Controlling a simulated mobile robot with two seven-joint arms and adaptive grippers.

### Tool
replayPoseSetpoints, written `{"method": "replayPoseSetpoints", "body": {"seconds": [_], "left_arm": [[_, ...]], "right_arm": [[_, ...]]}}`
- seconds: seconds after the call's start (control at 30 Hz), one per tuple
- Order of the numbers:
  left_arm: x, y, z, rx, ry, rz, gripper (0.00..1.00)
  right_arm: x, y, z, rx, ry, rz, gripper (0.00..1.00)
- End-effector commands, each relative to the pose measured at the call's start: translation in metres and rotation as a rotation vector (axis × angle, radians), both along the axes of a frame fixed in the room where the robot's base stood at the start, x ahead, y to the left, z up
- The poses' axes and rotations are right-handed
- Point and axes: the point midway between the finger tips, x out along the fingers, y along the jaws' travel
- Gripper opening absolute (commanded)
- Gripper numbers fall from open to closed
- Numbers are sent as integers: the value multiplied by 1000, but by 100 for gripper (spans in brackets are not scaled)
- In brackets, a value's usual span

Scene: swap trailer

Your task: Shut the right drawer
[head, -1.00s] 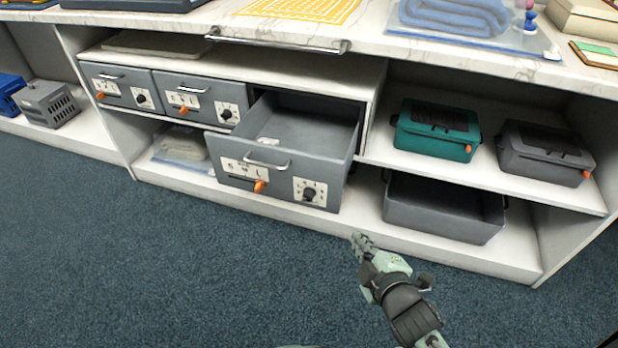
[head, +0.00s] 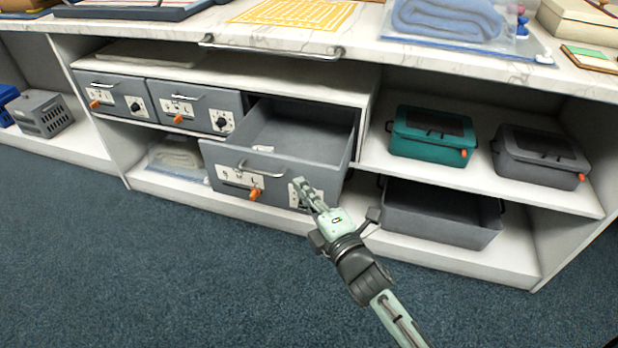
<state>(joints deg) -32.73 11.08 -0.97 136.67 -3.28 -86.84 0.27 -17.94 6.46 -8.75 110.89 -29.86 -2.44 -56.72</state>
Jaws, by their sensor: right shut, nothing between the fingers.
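The right drawer (head: 222,158) is grey and pulled out of the cabinet under the counter. It has a metal handle, an orange knob and a white dial plate on its front. A small light item lies inside it. My right gripper (head: 304,187) is shut and empty, with its fingertips at the right part of the drawer front, over the dial plate. I cannot tell whether they touch it. The gripper hides much of the dial. My left gripper is not in view.
Two closed grey drawers (head: 189,106) sit to the left. A teal box (head: 418,152) and a grey lidded box (head: 540,163) stand on the right shelf, above an open grey bin (head: 440,222). A metal rail (head: 270,47) runs along the counter edge. The carpet in front is clear.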

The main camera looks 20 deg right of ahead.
Motion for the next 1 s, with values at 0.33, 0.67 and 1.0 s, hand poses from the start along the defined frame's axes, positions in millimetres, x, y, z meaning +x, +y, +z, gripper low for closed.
{"method": "replayPoseSetpoints", "body": {"seconds": [0.33,0.67,1.0], "left_arm": [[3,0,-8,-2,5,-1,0],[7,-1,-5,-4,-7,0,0],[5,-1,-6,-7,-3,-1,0]], "right_arm": [[24,-20,0,-2,2,-2,0],[24,-21,0,-1,2,-2,0],[49,-39,1,-5,0,-3,0]]}}
